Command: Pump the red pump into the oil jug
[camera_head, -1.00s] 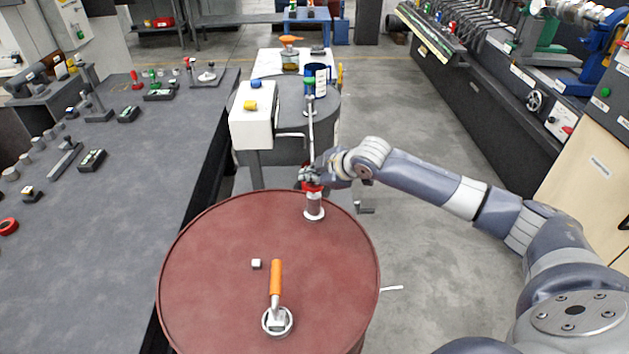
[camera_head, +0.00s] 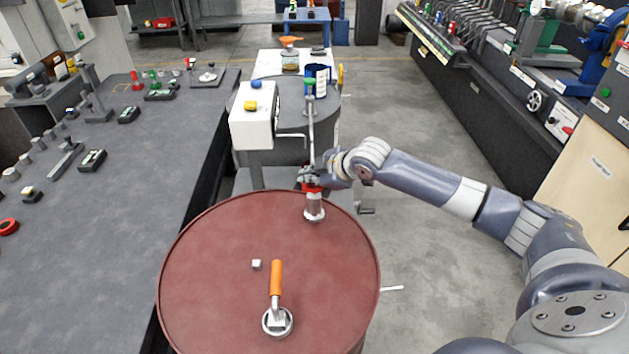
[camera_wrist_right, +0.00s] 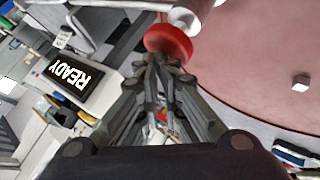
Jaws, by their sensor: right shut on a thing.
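The red pump (camera_head: 313,206) stands upright at the far edge of the red barrel (camera_head: 215,260), with a red head above a pale shaft and collar. My right gripper (camera_head: 311,180) is shut at the pump's head; in the right wrist view its fingertips (camera_wrist_right: 160,62) meet at the red disc (camera_wrist_right: 168,42). A clear jar with amber liquid and an orange top (camera_head: 290,62) stands on the far white surface; it may be the oil jug. My left gripper is out of view.
A grey barrel (camera_head: 290,120) and a white box with a yellow button (camera_head: 252,120) stand behind the red barrel.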

